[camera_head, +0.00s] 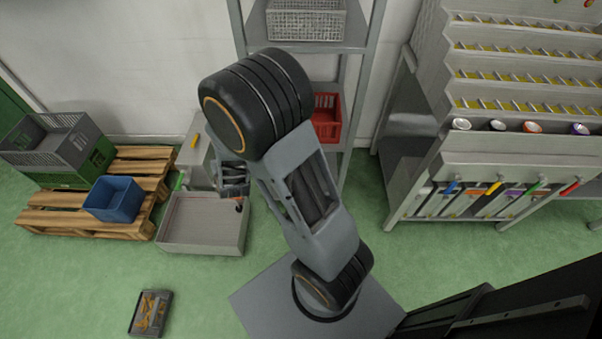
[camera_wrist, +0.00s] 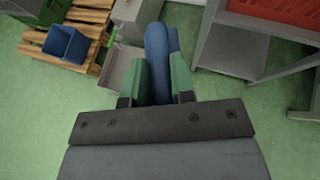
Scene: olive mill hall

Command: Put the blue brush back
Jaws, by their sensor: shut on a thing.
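My gripper (camera_wrist: 160,68) shows in the wrist view with its two green fingers on either side of a blue thing, which looks like the blue brush (camera_wrist: 156,42). The gripper is shut on it, and it reaches out beyond the fingertips. In the head view my gripper (camera_head: 234,184) hangs left of my arm, over the right part of a grey tray. The brush cannot be made out clearly there. Its lower end is hidden in both views.
A grey tray (camera_head: 178,246) lies on the floor beside wooden pallets (camera_head: 62,222) with a blue bin (camera_head: 114,198). A shelf rack (camera_head: 347,38) holds a red crate (camera_head: 327,130). At right stands a machine (camera_head: 431,170) with coloured handles. A small dark tray (camera_head: 135,328) lies front left on open green floor.

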